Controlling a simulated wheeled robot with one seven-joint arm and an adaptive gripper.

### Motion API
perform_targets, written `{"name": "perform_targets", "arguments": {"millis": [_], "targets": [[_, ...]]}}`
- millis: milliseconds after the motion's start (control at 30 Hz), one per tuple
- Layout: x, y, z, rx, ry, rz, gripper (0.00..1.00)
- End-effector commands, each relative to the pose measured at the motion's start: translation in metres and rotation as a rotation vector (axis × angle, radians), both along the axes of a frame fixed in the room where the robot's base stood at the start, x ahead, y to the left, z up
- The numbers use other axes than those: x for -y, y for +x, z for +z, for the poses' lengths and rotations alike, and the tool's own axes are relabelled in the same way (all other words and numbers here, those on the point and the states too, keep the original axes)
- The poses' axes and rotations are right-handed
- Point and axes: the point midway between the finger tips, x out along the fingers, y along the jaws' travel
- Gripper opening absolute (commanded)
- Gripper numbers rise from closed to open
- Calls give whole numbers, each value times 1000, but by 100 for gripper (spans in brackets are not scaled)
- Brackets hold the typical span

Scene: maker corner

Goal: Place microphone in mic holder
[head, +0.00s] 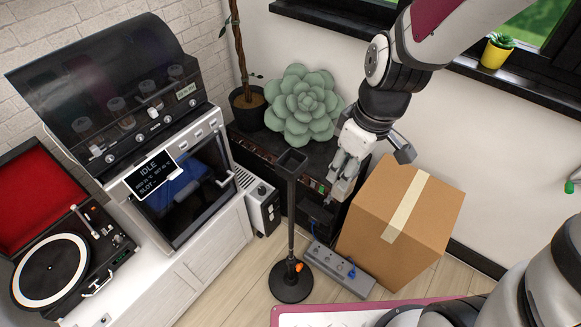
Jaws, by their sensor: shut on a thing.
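A slim black stand with a square, open-topped cup (291,160), which I take for the mic holder, stands upright on the floor. Its pole runs down to a round black base with an orange part low on it. My gripper (338,188) points down, to the right of the cup and apart from it in the picture. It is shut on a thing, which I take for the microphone. The fingers and the dark background hide most of it, so its shape and tilt are hard to make out.
A cardboard box (402,222) stands right of my gripper. A power strip (339,270) lies beside the stand's base. A green succulent (303,105) sits on a dark cabinet behind. A white machine (185,195) and a turntable (52,270) stand left. Some floor by the stand is clear.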

Motion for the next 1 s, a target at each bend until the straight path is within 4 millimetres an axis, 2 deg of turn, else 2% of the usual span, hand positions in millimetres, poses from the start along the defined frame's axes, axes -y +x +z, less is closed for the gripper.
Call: {"name": "perform_targets", "arguments": {"millis": [33,100,200,300,367,800,1000], "targets": [[-2,-11,14,6,-2,30,0],[-3,-20,24,7,-6,67,0],[-4,-27,32,6,-9,99,0],[-10,-24,34,3,-10,114,0],[-17,-17,33,4,-10,117,0],[-88,58,22,5,-10,114,0],[-109,81,20,5,-9,112,0]]}}
